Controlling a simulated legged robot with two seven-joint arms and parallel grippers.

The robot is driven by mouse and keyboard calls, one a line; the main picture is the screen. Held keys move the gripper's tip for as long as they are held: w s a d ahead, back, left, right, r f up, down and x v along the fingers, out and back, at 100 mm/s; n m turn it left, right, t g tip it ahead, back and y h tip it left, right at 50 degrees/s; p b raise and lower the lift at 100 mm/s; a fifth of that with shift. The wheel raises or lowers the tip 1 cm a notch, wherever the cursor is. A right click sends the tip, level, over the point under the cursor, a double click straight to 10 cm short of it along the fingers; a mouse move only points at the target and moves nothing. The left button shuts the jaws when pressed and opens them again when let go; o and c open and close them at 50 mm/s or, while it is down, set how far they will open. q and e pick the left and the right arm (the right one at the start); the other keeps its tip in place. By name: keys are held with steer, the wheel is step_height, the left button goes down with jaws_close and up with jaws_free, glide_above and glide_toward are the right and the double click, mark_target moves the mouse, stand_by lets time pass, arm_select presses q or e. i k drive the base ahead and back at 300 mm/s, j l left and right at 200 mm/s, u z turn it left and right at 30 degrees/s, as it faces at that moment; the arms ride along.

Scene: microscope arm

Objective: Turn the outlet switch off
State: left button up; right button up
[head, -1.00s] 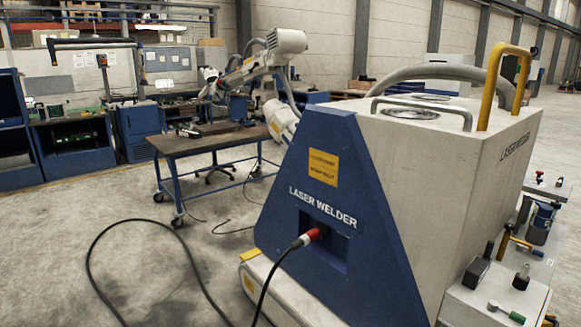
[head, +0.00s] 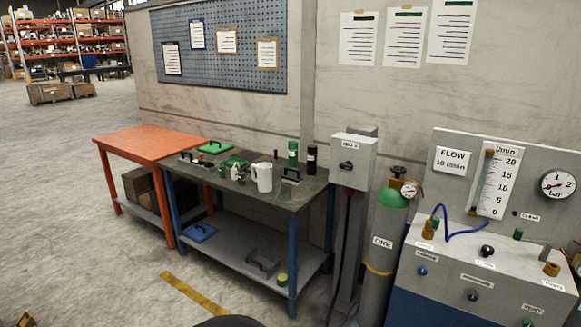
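A pale grey outlet box (head: 353,150) is mounted on a grey post against the wall, right of the middle of the head view. A small black rotary switch (head: 346,165) sits on its front face. The switch is too small for me to tell its setting. A red plug (head: 348,191) with a dark cable hangs from the underside of the box. Neither of my grippers is in view.
A green-topped gas cylinder (head: 379,250) stands right of the post, beside a flow panel console (head: 478,270). A dark workbench (head: 275,205) with a mug, bottles and tools stands to the left, beside an orange table (head: 150,145). Floor is open at left.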

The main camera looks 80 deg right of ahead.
mark_target(347, 165)
steer(key=z, duration=3.1)
steer(key=i+j, duration=0.25)
steer(key=i, duration=0.2)
steer(key=i+j+u, duration=0.1)
steer(key=i+j, duration=0.2)
steer(key=i, duration=0.1)
